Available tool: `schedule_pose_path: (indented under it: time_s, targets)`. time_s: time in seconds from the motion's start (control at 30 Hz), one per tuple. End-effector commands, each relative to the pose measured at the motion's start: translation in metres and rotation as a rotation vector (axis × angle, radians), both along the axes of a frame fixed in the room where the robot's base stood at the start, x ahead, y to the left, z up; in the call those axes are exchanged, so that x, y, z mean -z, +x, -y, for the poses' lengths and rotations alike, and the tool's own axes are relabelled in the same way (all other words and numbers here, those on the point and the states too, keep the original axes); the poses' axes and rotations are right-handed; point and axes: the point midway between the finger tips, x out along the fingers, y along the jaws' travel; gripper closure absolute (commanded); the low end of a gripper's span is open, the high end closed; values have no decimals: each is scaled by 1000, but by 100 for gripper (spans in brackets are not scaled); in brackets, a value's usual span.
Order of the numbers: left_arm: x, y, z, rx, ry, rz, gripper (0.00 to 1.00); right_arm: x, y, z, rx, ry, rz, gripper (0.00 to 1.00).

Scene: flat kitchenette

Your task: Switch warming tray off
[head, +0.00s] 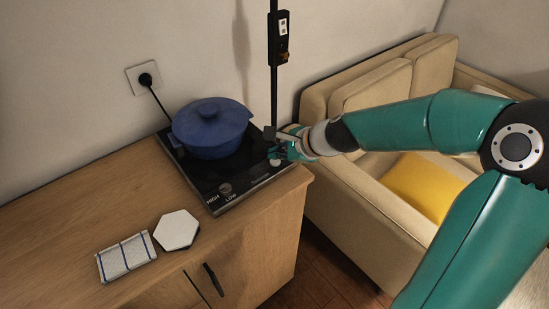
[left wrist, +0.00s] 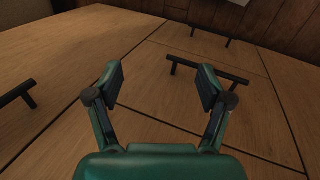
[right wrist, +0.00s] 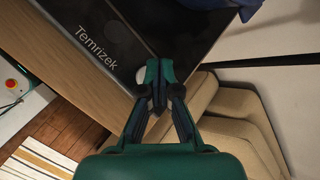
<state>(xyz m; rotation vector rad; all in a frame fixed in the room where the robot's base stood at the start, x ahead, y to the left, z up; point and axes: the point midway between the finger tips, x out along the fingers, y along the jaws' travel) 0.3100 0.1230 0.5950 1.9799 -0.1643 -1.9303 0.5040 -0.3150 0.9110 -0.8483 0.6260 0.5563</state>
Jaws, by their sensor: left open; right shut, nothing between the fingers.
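The black warming tray (head: 205,182) lies on the wooden counter, with a blue lidded pot (head: 212,130) on it. A dial (head: 225,188) with HIGH and LOW marks is at its front left corner. A small pale round control (head: 275,162) is at its right front corner. My right gripper (head: 274,147) is shut and empty over that corner. In the right wrist view its fingertips (right wrist: 158,72) are beside the pale control (right wrist: 141,76), partly covering it; I cannot tell whether they touch. My left gripper (left wrist: 161,87) is open and empty, facing cabinet fronts in the left wrist view.
A white hexagonal tile (head: 177,230) and a folded striped cloth (head: 126,257) lie on the counter. A plugged-in cable runs from the wall socket (head: 144,78) behind the pot. A dark upright pole (head: 273,95) and a beige sofa (head: 345,195) are on the right.

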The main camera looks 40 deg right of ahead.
Motion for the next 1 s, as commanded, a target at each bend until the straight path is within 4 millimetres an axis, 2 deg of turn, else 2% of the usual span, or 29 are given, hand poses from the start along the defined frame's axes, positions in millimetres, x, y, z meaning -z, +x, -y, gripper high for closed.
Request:
schedule_pose_path:
  time_s: [0.07,0.47,1.0]
  targets:
    - [-6,0,0,0,0,0,21,-6,0,0,0,0,0,100]
    - [-7,0,0,0,0,0,21,-8,0,0,0,0,0,100]
    - [-58,0,0,0,0,0,21,-59,0,0,-1,-1,0,100]
